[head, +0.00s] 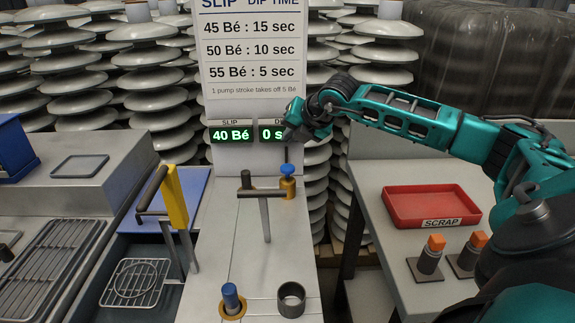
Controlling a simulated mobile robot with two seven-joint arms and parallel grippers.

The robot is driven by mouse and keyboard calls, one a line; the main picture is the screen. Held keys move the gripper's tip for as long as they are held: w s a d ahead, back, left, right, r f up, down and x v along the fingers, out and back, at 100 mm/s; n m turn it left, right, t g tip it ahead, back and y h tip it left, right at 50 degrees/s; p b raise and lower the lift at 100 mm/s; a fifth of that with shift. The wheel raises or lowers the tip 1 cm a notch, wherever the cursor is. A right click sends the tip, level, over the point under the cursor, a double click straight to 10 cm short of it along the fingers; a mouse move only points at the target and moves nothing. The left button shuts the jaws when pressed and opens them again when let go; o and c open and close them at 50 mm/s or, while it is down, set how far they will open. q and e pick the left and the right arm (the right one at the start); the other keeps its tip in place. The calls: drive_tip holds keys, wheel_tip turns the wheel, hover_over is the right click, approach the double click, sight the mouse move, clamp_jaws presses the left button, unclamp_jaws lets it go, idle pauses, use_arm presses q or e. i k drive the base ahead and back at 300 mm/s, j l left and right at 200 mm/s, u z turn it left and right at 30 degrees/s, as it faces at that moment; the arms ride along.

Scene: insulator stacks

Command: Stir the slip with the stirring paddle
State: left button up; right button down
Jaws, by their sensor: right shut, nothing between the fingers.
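A T-handled tool with a dark crossbar and grey shaft (265,218), which looks like the stirring paddle, stands upright at the middle of the light bench; I cannot tell how its lower end is held. My right gripper (292,132) is shut and empty. It appears in front of the lit display (231,135), above and to the right of the T handle and apart from it. The display reads 40 Bé and partly hides behind the gripper. I cannot make out the slip itself. My left gripper is out of view.
A blue-topped brass fitting (287,184) stands behind the T handle. A yellow lever with dark handle (177,197) and a wire basket (134,282) are left. A blue peg (230,297) and dark ring (291,299) are in front. A red scrap tray (432,194) is right.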

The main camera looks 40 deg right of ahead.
sight(261, 195)
drive_tip(key=k+j, duration=0.1)
drive_tip(key=k, duration=0.9)
